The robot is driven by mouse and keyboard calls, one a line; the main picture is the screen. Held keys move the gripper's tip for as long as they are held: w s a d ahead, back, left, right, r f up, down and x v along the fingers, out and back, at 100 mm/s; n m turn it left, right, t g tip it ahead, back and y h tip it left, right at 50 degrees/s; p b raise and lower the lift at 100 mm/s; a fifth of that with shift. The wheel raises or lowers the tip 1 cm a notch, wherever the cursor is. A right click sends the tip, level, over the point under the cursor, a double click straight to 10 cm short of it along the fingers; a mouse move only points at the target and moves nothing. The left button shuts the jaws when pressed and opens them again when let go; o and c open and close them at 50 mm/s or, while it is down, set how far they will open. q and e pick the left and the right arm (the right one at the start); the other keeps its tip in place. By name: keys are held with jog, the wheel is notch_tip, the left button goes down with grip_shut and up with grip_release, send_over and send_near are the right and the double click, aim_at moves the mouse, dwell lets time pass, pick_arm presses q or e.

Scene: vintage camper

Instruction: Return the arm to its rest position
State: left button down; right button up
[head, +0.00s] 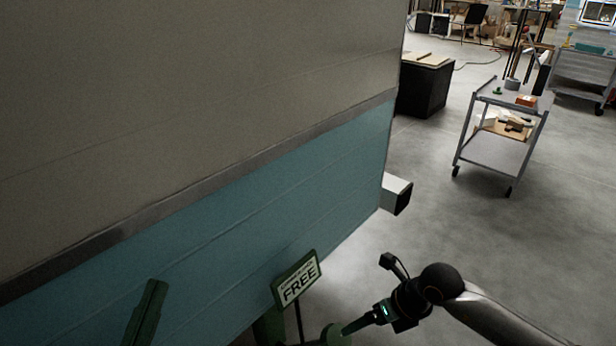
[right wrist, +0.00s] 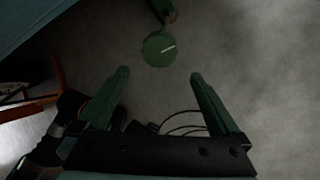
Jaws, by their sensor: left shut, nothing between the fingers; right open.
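My left gripper (head: 154,285) shows as a dark green form at the bottom left of the head view, in front of the camper's blue lower wall. It is shut and empty. My right arm comes in from the lower right of the head view, and its gripper (head: 347,328) points left at the bottom. In the right wrist view the right gripper (right wrist: 158,76) is open, its two green fingers spread with nothing between them. A round green disc (right wrist: 159,49) lies beyond the fingertips there, apart from them.
The camper's wall (head: 250,215) fills the left of the head view, with a white bumper end (head: 397,193) sticking out. A "FREE" sign (head: 297,280) stands near the right gripper. A grey cart (head: 500,150) and a black box (head: 425,88) stand farther back.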

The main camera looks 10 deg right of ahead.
jog(key=s+a+r+m+g+y, duration=0.1)
jog(key=s+a+r+y, duration=0.35)
jog(key=a, duration=0.35)
jog(key=s+a+r+y, duration=0.4)
jog(key=a+r+y, duration=0.1)
jog(key=a, duration=0.3)
notch_tip(320, 180, up, 15)
jog(key=s+m+t+y, duration=0.1)
jog(key=m+t+y, duration=0.5)
jog(key=m+t, duration=0.4)
jog(key=w+d+m+t+h+p, duration=0.4)
jog(key=d+m+t+h+p, duration=0.6)
jog(key=m, duration=1.2)
pick_arm(q)
notch_tip(320, 180, down, 7)
jog(key=w+a+n+g+y+p, duration=0.1)
jog(key=a+n+g+y+p, duration=0.1)
jog(key=n+g+y+p, duration=0.3)
jog(key=s+a+f+n+g+y+p, duration=0.1)
jog(key=s+f+g+p, duration=0.6)
jog(key=s+p, duration=0.1)
jog(key=shift+y+p, duration=0.4)
jog(key=shift+p, duration=0.4)
pick_arm(e)
jog(key=s+d+f+m+g+h, duration=0.3)
jog(key=s+f+g+h, duration=0.4)
jog(key=f+g, duration=0.5)
jog(key=shift+s+g+h, duration=0.35)
jog(key=shift+s+g, duration=0.15)
jog(key=shift+s, duration=0.45)
